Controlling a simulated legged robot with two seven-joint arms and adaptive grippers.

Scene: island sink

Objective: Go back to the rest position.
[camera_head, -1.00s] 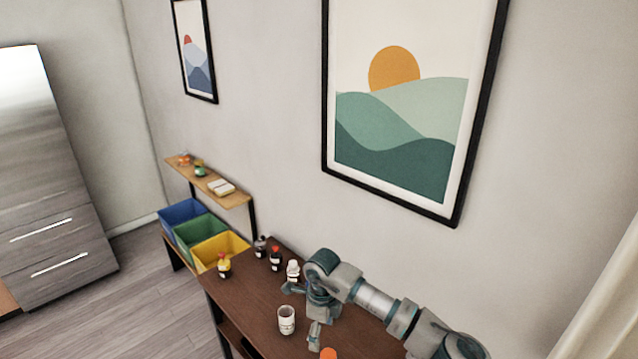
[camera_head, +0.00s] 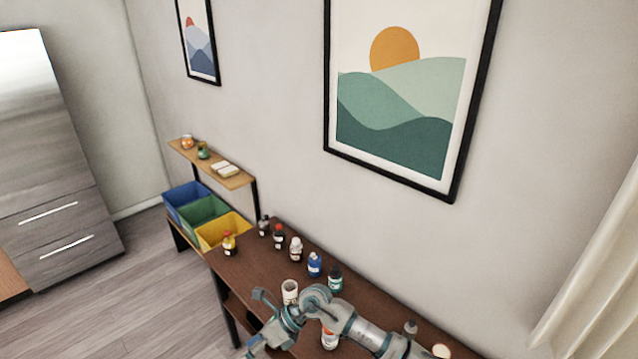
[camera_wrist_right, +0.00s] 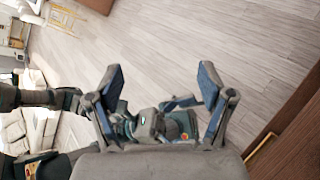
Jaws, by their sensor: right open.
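My right gripper (camera_head: 257,322) is at the lower left end of the arm that comes in from the right in the head view. Its fingers are spread apart and hold nothing. My left gripper is not in view.
Several bottles line the table, among them a blue one (camera_head: 315,264) and a yellow one (camera_head: 229,243). My arm partly hides an orange-capped bottle (camera_head: 329,340). Blue, green and yellow bins (camera_head: 222,230) stand beyond. The floor at left (camera_head: 130,290) is clear.

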